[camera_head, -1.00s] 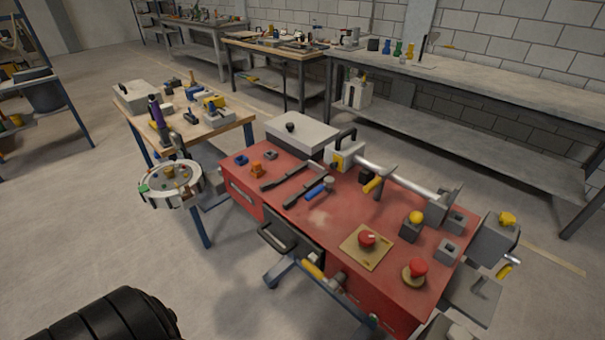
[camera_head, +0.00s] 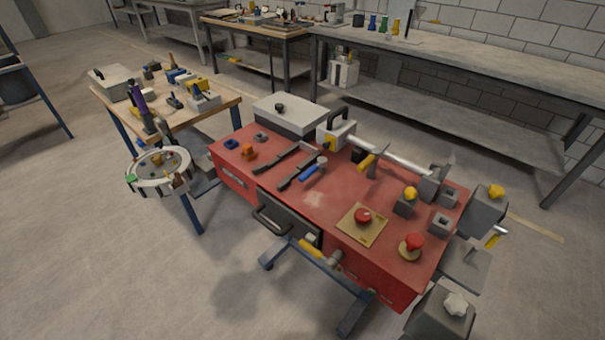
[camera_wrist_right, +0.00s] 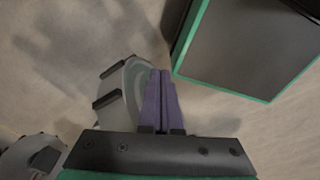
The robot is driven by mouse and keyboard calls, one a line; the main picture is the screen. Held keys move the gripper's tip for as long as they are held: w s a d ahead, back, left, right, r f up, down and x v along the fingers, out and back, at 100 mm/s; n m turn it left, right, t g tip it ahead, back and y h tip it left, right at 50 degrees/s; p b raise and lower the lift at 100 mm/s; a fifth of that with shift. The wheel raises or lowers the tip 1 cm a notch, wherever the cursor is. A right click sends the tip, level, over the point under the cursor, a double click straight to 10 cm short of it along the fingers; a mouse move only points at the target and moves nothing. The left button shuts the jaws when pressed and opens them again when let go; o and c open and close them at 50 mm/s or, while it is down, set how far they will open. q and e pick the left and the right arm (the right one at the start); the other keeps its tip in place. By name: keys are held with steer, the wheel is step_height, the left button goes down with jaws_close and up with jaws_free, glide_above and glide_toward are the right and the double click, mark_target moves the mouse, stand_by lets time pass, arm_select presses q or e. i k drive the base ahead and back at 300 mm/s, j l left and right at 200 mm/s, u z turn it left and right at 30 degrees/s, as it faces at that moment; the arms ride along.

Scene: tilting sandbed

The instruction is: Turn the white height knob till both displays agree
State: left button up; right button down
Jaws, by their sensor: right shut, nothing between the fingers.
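A white, lobed knob (camera_head: 456,303) sits on top of a grey box (camera_head: 428,318) at the bottom right of the head view, beside the near right corner of the red bench. I take it for the height knob. I cannot make out either display in these frames. My right gripper (camera_wrist_right: 162,76) shows only in the right wrist view, its two purple fingers shut together with nothing between them. My left gripper is not in view.
The red bench (camera_head: 330,215) carries tools, a red button on a yellow plate (camera_head: 362,216) and another red knob (camera_head: 413,241). Grey boxes with yellow knobs stand at its right end. A round tray (camera_head: 160,172) is at the left. Floor in front is clear.

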mark_target(455, 304)
steer(key=z, duration=0.45)
steer(key=l+z, duration=0.15)
steer(key=z, duration=0.7)
steer(key=u, duration=0.2)
steer(key=i+l+u, duration=0.15)
steer(key=l+u, duration=0.65)
steer(key=l, duration=0.15)
steer(key=l+u, duration=0.35)
steer(key=l, duration=0.95)
steer(key=k+l+u, duration=0.15)
steer(key=l, duration=0.65)
steer(key=i, duration=0.05)
